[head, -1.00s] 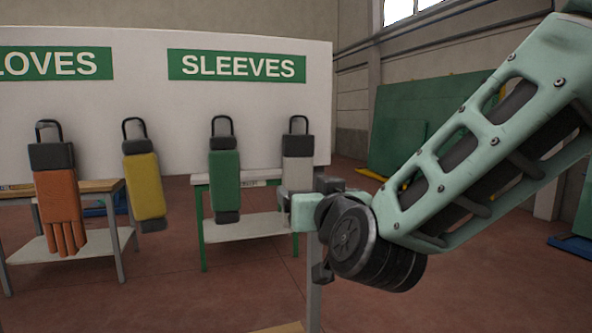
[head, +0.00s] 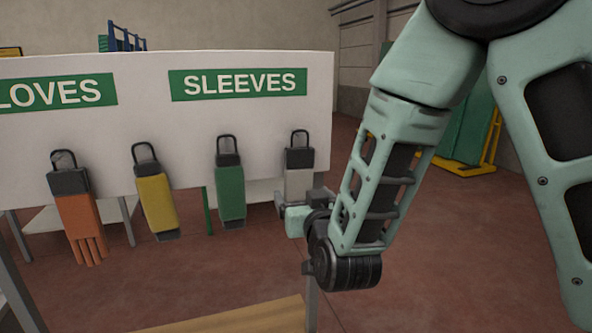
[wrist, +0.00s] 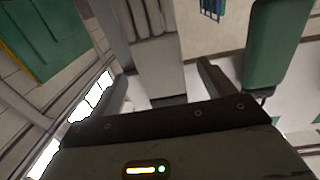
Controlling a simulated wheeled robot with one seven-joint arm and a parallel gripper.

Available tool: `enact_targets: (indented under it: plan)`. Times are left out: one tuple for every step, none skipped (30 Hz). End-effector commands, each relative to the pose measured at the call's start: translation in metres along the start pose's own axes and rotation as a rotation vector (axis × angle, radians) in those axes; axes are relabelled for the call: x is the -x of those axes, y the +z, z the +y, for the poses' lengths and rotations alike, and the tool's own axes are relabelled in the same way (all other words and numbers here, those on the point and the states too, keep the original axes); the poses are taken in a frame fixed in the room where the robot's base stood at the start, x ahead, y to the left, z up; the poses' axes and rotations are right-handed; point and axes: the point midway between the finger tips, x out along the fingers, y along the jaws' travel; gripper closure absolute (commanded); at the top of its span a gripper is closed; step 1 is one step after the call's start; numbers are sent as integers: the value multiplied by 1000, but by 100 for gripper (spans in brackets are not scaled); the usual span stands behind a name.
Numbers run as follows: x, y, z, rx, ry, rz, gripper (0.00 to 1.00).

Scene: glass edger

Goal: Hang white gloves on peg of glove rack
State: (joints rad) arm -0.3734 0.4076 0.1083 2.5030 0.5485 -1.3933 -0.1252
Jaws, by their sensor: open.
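White gloves (head: 299,182) with a dark cuff and a loop hang at the right end of the rack board (head: 262,118), under the SLEEVES sign (head: 238,84). Their lower part is hidden by my gripper (head: 296,207) in the head view. In the wrist view the pale gloves (wrist: 157,66) show between my two spread fingers, with the glove fingers at the top of the picture and the dark cuff near the palm. My gripper is open; I cannot tell whether either finger touches them. The GLOVES sign (head: 58,92) is at the left, partly cut off.
A green sleeve (head: 230,192) hangs close left of the white gloves; it shows in the wrist view (wrist: 275,45). A wooden tabletop (head: 240,318) is at the front.

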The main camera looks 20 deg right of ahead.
Motion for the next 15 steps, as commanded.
enact_targets:
  plan:
    - [-4, -5, 0, 2, 0, -5, 18]
    - [-11, -3, 0, 0, 1, -2, 18]
    - [-19, -3, 0, -1, 2, -1, 18]
    - [-24, -3, 0, -1, 1, -1, 18]
    - [-28, -3, 0, 0, 1, -1, 18]
    - [-35, -2, 0, 0, 1, 0, 18]
    - [-39, -2, 0, 0, 1, -1, 18]
    - [-42, -2, 0, -1, 1, 0, 18]
    - [-47, -2, 0, -1, 0, -1, 18]
    - [-50, -1, 0, 0, 0, -1, 18]
    - [-52, -1, 0, 0, 0, -1, 18]
    - [-55, -1, 0, 0, 0, -1, 18]
    - [-57, -1, 0, 0, 0, -1, 18]
    - [-58, -1, 0, 0, 0, -1, 18]
    - [-59, 0, 0, 0, 0, -1, 18]
